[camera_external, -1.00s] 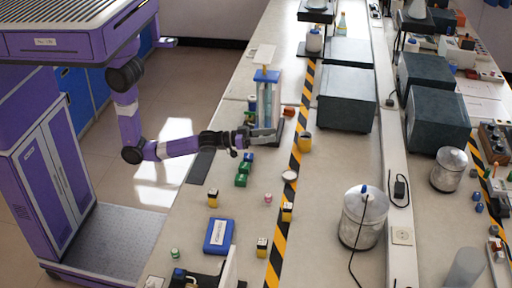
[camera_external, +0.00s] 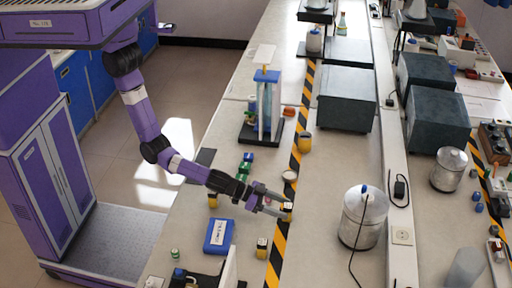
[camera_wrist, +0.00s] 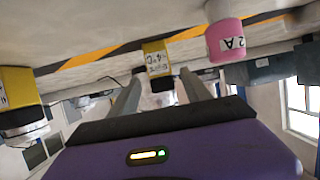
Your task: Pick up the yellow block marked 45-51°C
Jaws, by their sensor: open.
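A yellow block (camera_external: 288,206) with a dark base and a white label stands on the bench beside the striped tape. My gripper (camera_external: 281,206) is low over the bench with its fingertips at this block. In the wrist view the same yellow block (camera_wrist: 156,57) shows ahead, between the two spread fingers of my gripper (camera_wrist: 160,84). Its label has small dark print that looks like a temperature range but is too small to read surely. My gripper is open and holds nothing. I cannot tell whether the fingertips touch the block.
A pink cylinder marked 2A (camera_wrist: 226,40) is close on the right in the wrist view; another yellow block (camera_wrist: 18,92) is at left. The striped tape (camera_external: 277,262) is flat.

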